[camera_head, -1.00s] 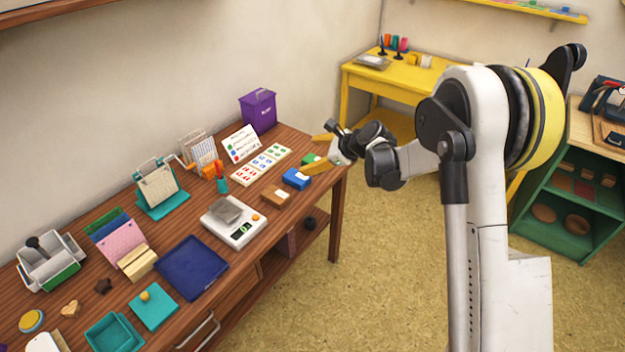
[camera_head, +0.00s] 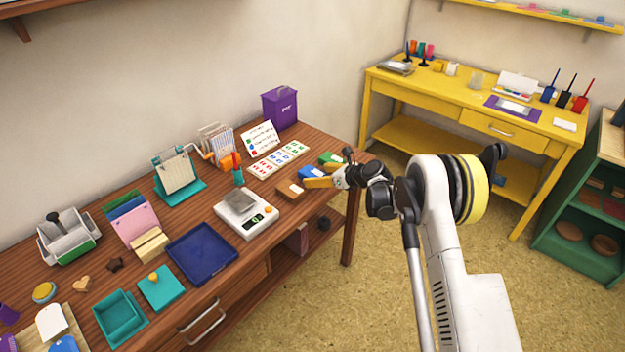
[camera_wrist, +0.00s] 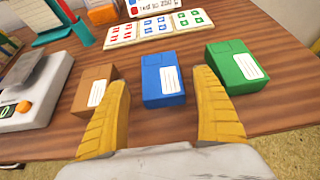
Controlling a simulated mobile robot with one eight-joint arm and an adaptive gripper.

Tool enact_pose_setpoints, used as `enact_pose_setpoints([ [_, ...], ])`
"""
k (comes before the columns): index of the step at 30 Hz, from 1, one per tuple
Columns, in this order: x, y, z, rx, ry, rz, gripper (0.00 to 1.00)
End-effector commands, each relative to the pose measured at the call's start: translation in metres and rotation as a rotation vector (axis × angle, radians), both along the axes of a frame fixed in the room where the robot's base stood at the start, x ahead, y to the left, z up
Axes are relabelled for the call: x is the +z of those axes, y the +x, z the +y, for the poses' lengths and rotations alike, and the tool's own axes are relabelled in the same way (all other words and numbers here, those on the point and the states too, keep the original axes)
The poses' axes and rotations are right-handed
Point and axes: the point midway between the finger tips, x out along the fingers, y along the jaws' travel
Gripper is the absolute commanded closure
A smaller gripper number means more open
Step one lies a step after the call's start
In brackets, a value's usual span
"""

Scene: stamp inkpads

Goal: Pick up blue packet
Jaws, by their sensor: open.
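The blue packet (camera_wrist: 163,77) is a small box with a white label, lying on the brown wooden table between a brown packet and a green packet. In the wrist view it stands between and beyond the two yellow fingers of my gripper (camera_wrist: 161,118), which is open and empty. In the head view the blue packet (camera_head: 312,171) is partly hidden behind my gripper (camera_head: 318,180) at the table's right end. I cannot tell how high the fingertips are above the table.
The brown packet (camera_wrist: 95,90) lies close to the left finger, and the green packet (camera_wrist: 237,66) is beyond the right finger. A stamp card (camera_wrist: 157,28) lies behind. A white scale (camera_head: 246,214) stands to the left. A yellow table (camera_head: 470,100) is at the back.

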Motion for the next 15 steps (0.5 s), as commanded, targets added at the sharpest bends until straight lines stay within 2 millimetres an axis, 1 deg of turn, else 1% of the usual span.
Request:
enact_pose_setpoints([
  [1,-0.008,0.006,0.006,0.002,0.000,0.000,0.22],
  [6,-0.015,0.018,0.021,0.002,-0.002,0.000,0.22],
  [14,-0.014,0.020,0.023,0.000,-0.001,0.000,0.22],
  [15,-0.014,0.020,0.023,0.000,-0.001,0.000,0.31],
])
